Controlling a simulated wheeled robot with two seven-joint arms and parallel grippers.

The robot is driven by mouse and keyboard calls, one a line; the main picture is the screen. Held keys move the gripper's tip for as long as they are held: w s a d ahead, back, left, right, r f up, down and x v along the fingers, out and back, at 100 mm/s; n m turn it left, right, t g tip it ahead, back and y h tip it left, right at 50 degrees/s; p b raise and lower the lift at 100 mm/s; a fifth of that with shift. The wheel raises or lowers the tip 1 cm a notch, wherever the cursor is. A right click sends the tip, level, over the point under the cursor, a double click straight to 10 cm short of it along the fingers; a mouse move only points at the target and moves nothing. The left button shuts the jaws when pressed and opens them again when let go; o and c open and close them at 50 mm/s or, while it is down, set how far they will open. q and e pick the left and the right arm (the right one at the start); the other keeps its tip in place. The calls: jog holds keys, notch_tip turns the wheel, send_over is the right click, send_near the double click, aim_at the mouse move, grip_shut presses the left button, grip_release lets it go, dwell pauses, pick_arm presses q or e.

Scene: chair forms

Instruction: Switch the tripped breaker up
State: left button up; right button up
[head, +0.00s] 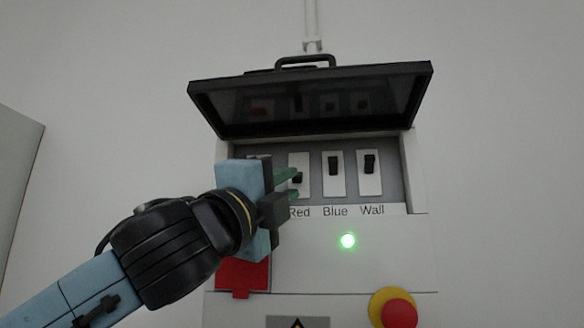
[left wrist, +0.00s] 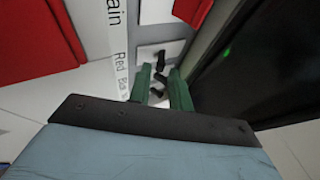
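The breaker box stands open with a row of switches. The Red switch's black toggle (head: 298,178) sits low on its white plate. The Blue toggle (head: 333,165) and the Wall toggle (head: 369,163) sit higher on theirs. My left gripper (head: 290,184) is at the Red switch, its green fingers apart, one above the other, with the toggle near their tips. I cannot tell whether they touch it. The left wrist view shows the open fingers (left wrist: 160,88) with black toggles beyond the gap. My gripper mostly hides the leftmost switch in the head view. My right gripper is not in view.
The raised black lid (head: 310,92) hangs over the switches. A green lamp (head: 348,241) glows below the labels. A red button (head: 398,313) on a yellow base is lower right, and a red panel (head: 243,274) is below my gripper.

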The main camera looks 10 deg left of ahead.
aim_at(298, 177)
pick_arm(q)
jog(key=shift+p+x, duration=0.35)
jog(key=shift+x, duration=0.85)
grip_shut()
